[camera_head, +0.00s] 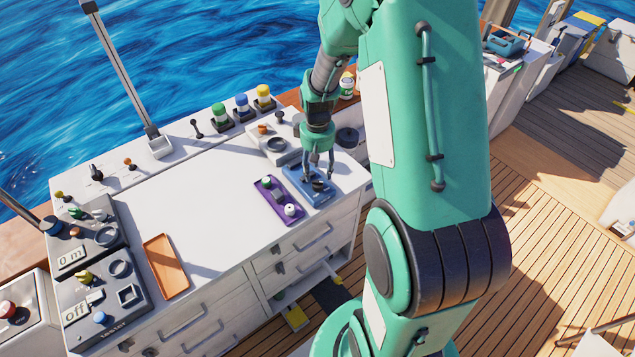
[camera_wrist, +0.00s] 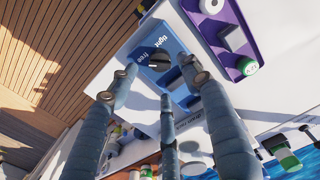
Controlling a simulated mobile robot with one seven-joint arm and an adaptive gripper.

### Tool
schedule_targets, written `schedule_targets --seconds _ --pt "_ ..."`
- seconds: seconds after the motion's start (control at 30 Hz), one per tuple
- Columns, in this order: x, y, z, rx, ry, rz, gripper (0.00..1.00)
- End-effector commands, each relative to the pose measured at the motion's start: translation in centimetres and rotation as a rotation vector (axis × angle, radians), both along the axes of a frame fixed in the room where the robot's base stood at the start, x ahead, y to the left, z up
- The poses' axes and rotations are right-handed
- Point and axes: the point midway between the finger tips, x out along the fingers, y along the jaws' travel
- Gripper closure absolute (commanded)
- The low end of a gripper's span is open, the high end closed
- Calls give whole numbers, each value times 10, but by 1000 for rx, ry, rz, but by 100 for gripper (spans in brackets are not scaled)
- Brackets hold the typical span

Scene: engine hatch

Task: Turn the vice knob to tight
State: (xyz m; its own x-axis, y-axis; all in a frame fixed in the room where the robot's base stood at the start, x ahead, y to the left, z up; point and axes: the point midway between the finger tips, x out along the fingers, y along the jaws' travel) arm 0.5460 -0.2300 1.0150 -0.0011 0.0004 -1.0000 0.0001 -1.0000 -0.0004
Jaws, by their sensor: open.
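The blue vice (camera_head: 323,198) lies on the white counter near its right end. In the wrist view the vice (camera_wrist: 178,42) shows the labels "tight" and "free" beside a round black knob (camera_wrist: 159,61). I cannot tell exactly which label the knob's ridge points to. My gripper (camera_head: 318,174) is above the vice in the head view, fingers pointing down at the knob. In the wrist view my gripper (camera_wrist: 157,78) is open, with its fingers spread around the knob and nothing between them. Whether a fingertip touches the knob is unclear.
A purple tray (camera_head: 267,199) with small parts sits just left of the vice. A grey device (camera_head: 262,143) stands behind it. An orange tray (camera_head: 165,266) and grey panels (camera_head: 100,292) are at the left. The counter's middle (camera_head: 190,205) is clear.

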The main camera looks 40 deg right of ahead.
Motion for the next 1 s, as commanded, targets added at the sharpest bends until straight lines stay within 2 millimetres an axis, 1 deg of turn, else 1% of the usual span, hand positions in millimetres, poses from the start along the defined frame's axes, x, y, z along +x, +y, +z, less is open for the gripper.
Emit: schedule_targets --seconds 0.03,0.2,0.4,0.6,0.87,0.9,0.97,1.0 --pt "-1 0 -10 1 1 0 52" --pt "0 0 -35 0 1 0 52" --pt "0 0 -55 0 0 0 52" --pt "0 0 -62 0 -1 0 52" --pt "0 0 -63 -1 -1 0 52" --pt "0 0 -63 -1 -1 0 56" --pt "0 0 -63 -1 -1 0 68" --pt "0 0 -63 -1 -1 0 76"
